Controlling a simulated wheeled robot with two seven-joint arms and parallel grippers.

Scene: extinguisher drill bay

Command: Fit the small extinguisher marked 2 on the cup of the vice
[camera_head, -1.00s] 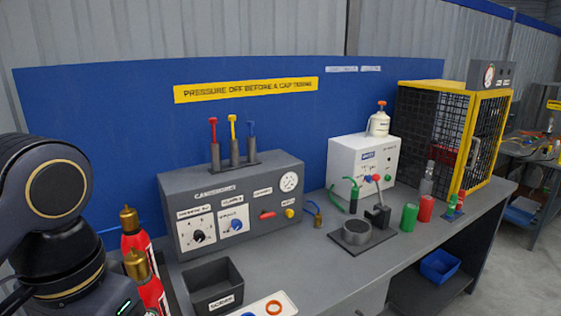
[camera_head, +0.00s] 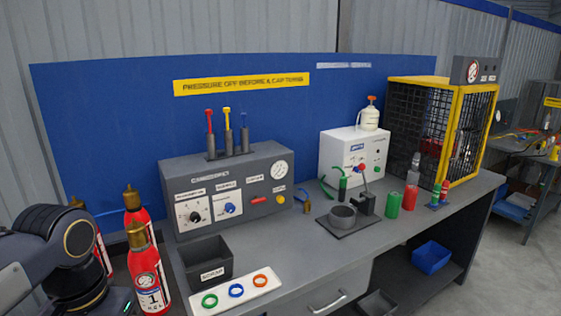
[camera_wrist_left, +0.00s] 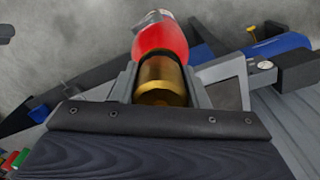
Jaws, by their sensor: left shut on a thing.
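In the left wrist view my left gripper (camera_wrist_left: 162,90) is shut on the brass top of a red extinguisher (camera_wrist_left: 160,40). Its number is not readable there. In the head view my left arm is at the lower left, and its gripper does not show clearly. A red extinguisher marked 1 (camera_head: 150,282) stands at the front left, upright with a brass top. Another red extinguisher (camera_head: 134,213) is behind it, its marking hidden. A sliver of red (camera_head: 103,257) shows beside my arm. The vice (camera_head: 367,204) has a round grey cup (camera_head: 342,218), open and empty on top. My right gripper is out of view.
A dark scrap bin (camera_head: 205,260) and a white tray with green, blue and orange rings (camera_head: 262,288) are on the bench front. A grey console (camera_head: 226,192) stands behind. Green (camera_head: 393,205) and red (camera_head: 410,199) cylinders stand right of the vice. Bench between tray and vice is clear.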

